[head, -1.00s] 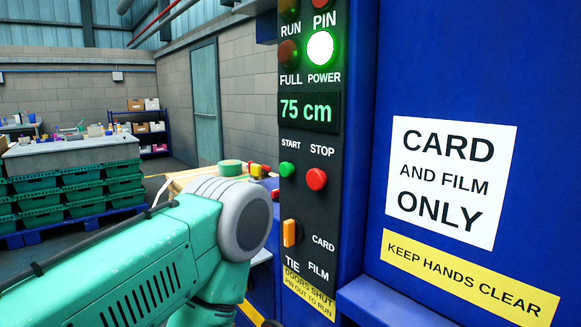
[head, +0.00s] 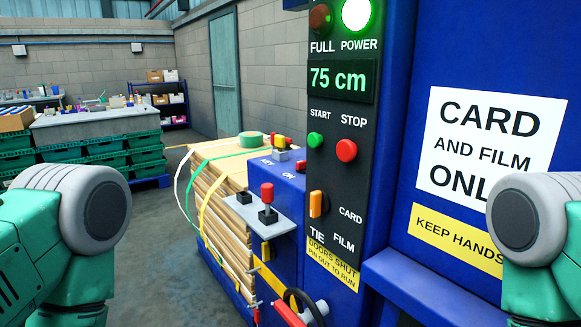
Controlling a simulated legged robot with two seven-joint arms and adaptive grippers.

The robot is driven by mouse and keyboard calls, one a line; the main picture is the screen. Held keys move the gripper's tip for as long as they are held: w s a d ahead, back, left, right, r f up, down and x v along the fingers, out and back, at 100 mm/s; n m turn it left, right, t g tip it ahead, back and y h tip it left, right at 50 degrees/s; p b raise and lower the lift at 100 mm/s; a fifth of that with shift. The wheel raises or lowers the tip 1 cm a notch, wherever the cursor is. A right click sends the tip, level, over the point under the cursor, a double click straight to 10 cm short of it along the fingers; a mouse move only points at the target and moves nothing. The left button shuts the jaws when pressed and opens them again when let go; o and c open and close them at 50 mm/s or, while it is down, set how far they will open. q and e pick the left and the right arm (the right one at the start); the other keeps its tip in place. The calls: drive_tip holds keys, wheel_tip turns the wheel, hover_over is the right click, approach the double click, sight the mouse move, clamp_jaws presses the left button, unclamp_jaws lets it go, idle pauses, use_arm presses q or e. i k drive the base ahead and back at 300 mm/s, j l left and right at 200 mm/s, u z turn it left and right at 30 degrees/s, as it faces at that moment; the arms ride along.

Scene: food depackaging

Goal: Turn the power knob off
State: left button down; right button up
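The green POWER lamp (head: 357,14) is lit at the top of the black control panel. An orange selector knob (head: 317,204) points upright beside the CARD, TIE and FILM labels. Labels KEY and ON lie on top of the blue housing (head: 275,184), close to a small red and yellow part (head: 280,143) on a grey base. I cannot tell which of these is the power knob. Arm links of mine show at the left and right edges. Both grippers are out of view.
A green START button (head: 315,140), red STOP button (head: 346,150) and "75 cm" display (head: 338,78) are on the panel. A red-topped lever (head: 267,196) stands on a grey plate. A strapped card bale (head: 215,185) is behind. Green crates (head: 147,156) stand farther left.

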sight(300, 165)
drive_tip(key=i+j+z, duration=0.1)
drive_tip(key=j, duration=0.3)
drive_tip(key=i+j+z, duration=0.1)
drive_tip(key=j, duration=0.25)
drive_tip(key=i+j+z, duration=0.1)
drive_tip(key=j, duration=0.3)
drive_tip(key=i+j+z, duration=0.1)
drive_tip(key=i+j, duration=0.15)
drive_tip(key=j, duration=0.2)
